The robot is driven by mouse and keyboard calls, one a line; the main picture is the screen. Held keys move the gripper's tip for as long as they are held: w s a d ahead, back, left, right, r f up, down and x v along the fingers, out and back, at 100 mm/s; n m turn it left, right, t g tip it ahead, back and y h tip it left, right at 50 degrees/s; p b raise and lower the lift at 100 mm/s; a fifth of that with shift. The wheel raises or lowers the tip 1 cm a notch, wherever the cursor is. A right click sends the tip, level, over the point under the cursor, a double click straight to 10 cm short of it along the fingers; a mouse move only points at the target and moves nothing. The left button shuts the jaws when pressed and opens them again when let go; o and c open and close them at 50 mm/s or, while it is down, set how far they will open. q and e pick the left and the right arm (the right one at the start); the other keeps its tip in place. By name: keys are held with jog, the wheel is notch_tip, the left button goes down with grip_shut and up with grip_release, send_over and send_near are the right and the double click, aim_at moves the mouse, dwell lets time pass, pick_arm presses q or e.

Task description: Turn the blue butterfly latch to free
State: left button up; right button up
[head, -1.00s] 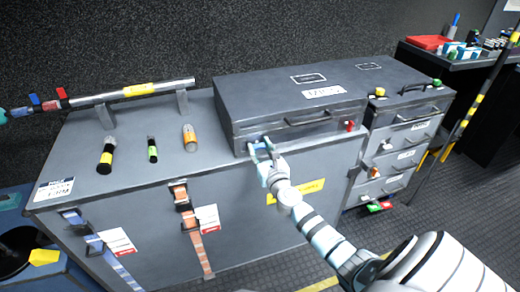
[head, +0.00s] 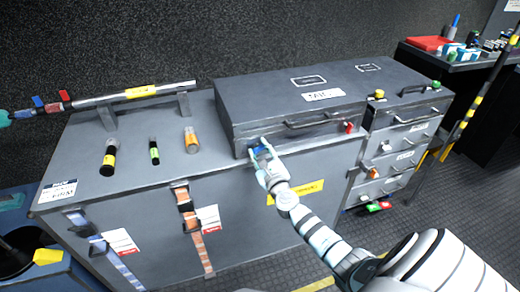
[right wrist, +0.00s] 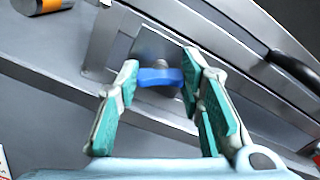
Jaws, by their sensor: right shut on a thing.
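The blue butterfly latch (head: 257,149) sits on the front face of the grey case (head: 290,92), near its left end. In the right wrist view the blue latch (right wrist: 160,77) lies crosswise on a grey plate, its wings spanning between the fingers. My right gripper (head: 260,158) is at the latch; in the wrist view the gripper (right wrist: 162,78) has one teal-padded finger at each wing end, shut on it. A red latch (head: 349,127) is at the right end of the same front. My left gripper is not in view.
The case has a dark handle (head: 315,120) right of the latch and rests on a grey cabinet (head: 130,200). Drawers (head: 400,150) are at right.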

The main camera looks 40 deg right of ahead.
jog(key=n+p, duration=0.1)
jog(key=n, duration=0.4)
jog(key=shift+a+n+p, duration=0.1)
jog(key=shift+n+p, duration=0.2)
jog(key=n+p, duration=0.1)
jog(key=n, duration=0.4)
jog(key=shift+f, duration=0.15)
jog(key=shift+n, duration=0.3)
jog(key=o, duration=1.2)
jog(key=shift+c, duration=0.2)
jog(key=v, duration=1.2)
